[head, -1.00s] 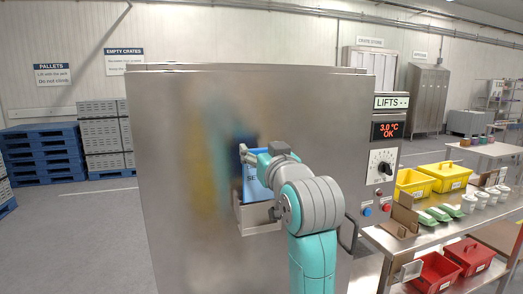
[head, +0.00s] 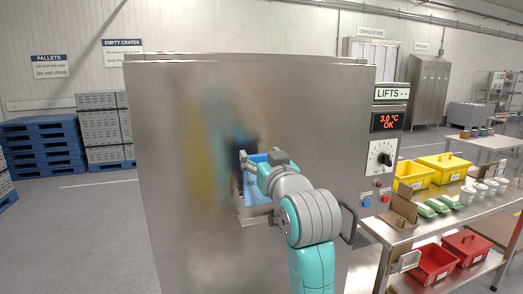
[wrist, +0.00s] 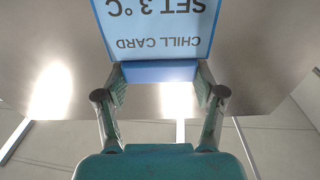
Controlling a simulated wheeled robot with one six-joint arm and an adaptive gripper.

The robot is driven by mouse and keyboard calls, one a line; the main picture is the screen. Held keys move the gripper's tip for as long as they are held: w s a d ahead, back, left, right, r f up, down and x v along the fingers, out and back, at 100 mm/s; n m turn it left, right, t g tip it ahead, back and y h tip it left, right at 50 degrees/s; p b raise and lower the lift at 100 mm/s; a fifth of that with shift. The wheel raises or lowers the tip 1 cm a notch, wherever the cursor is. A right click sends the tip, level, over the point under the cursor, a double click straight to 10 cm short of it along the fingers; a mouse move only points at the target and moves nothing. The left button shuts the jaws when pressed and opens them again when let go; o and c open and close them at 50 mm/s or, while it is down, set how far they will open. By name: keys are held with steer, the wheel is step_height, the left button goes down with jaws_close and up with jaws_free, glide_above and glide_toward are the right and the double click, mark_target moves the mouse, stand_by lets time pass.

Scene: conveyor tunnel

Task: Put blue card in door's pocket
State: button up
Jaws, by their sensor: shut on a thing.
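The blue card (head: 253,190) is upright against the front of the steel door (head: 185,130). In the wrist view its printed face (wrist: 157,28) reads CHILL CARD, SET 3 °C, upside down. My gripper (head: 262,162) is shut on its top blue band, which shows between the two fingers in the wrist view (wrist: 158,72). The door's pocket (head: 257,218) is a pale open-topped holder on the door. The card's lower end goes out of sight behind the pocket's front wall; how deep it sits is hidden. My arm covers the pocket's right part.
A door handle (head: 348,222) and a control panel (head: 384,150) with a dial and buttons are right of the pocket. A steel table (head: 400,235) with yellow bins (head: 443,167) stands farther right, red bins below. The door left of the pocket is clear.

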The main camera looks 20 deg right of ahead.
steer(key=shift+f, duration=2.25)
steer(key=o, duration=1.8)
steer(key=shift+o, duration=0.2)
steer(key=s, duration=0.7)
steer(key=shift+s+f, duration=0.25)
steer(key=shift+f, duration=0.05)
